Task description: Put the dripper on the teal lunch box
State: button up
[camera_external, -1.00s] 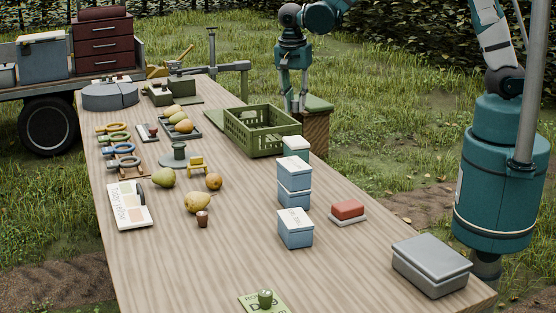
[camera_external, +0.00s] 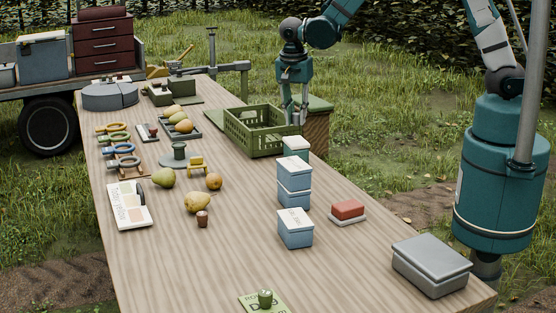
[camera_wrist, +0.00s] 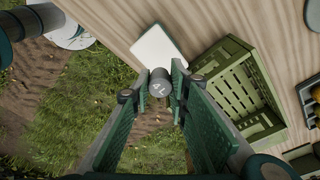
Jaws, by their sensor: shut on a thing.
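My gripper (camera_external: 294,121) is shut on a small grey cylindrical thing, which I take to be the dripper (camera_wrist: 159,83). It sits between the fingertips in the wrist view; its full shape is hidden. In the external view the fingers hang near the far right side of the green crate, and what they hold is too small to make out. The teal lunch box (camera_external: 296,147), with a white lid, stands just right of the crate. A white lid in the wrist view, seemingly that lunch box's (camera_wrist: 158,52), lies beyond the fingertips. Its top looks bare.
The green crate (camera_external: 259,147) stands beside the lunch box and shows right of the fingers in the wrist view (camera_wrist: 232,92). Stacked blue boxes (camera_external: 294,184), a labelled blue box (camera_external: 296,235) and a red block (camera_external: 347,209) stand nearer the camera. Table space between is clear.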

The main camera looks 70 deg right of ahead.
aim_at(297, 123)
jog(key=shift+f, duration=0.45)
jog(key=shift+f, duration=2.1)
jog(key=shift+f+b, duration=0.15)
jog(key=shift+b, duration=0.15)
jog(key=o, duration=0.6)
jog(key=shift+o, duration=0.4)
notch_tip(297, 123, up, 12)
jog(key=a+p, duration=0.1)
jog(key=shift+a, duration=0.4)
